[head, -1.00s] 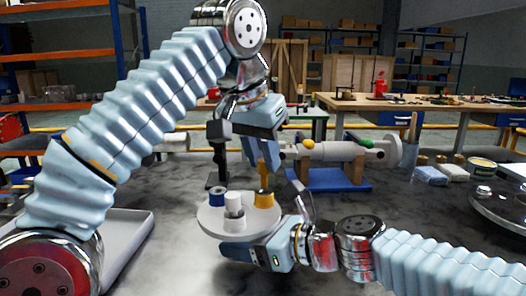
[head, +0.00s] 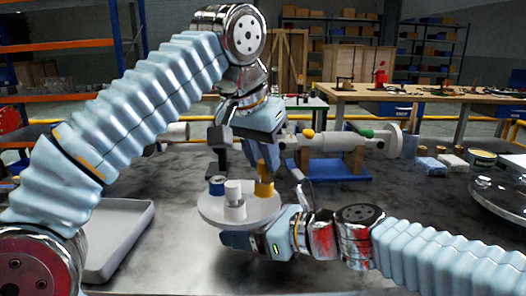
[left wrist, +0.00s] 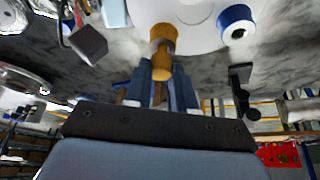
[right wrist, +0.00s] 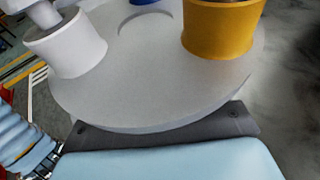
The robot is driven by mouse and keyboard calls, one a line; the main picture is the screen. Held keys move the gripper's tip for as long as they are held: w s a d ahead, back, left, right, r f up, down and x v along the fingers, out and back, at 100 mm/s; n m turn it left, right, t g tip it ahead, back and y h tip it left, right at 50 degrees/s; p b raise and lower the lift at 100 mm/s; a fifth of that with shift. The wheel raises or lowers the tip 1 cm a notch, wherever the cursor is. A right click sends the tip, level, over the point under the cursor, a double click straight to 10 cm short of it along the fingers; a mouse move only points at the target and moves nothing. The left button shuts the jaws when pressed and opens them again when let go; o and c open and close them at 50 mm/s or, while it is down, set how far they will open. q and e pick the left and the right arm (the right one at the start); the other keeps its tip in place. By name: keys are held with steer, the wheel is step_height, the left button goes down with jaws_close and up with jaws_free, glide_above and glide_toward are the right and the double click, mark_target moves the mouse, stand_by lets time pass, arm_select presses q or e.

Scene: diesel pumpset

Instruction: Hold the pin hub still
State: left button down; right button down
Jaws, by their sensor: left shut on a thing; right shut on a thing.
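The pin hub is a round grey disc (head: 212,212), held level above the table; it also shows in the right wrist view (right wrist: 150,90). It carries a blue spool-like holder (head: 216,186), a white one (head: 235,210) with a white piece in it, and a yellow one (head: 264,189). My right gripper (head: 255,240) is shut on the near rim of the disc. My left gripper (left wrist: 161,78), above the yellow holder, is shut on an orange-yellow pin (left wrist: 161,66) that stands in or right over that holder; the joint is unclear.
Behind the hub, a grey cylinder assembly (head: 330,143) lies on a blue-based stand (head: 340,174). A grey tray (head: 118,243) is at the left. Tins and cloth blocks (head: 452,162) and a round metal part (head: 505,190) are at the right. The table before the tray's right side is clear.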

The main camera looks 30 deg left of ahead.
arm_select(q)
steer(key=shift+f, duration=0.2)
steer(key=c, duration=0.9)
jaws_free()
steer(key=shift+o, duration=0.2)
steer(key=v, duration=0.7)
steer(key=shift+r, duration=0.25)
steer(key=shift+s, duration=0.1)
arm_select(e)
steer(key=shift+c, duration=0.4)
jaws_free()
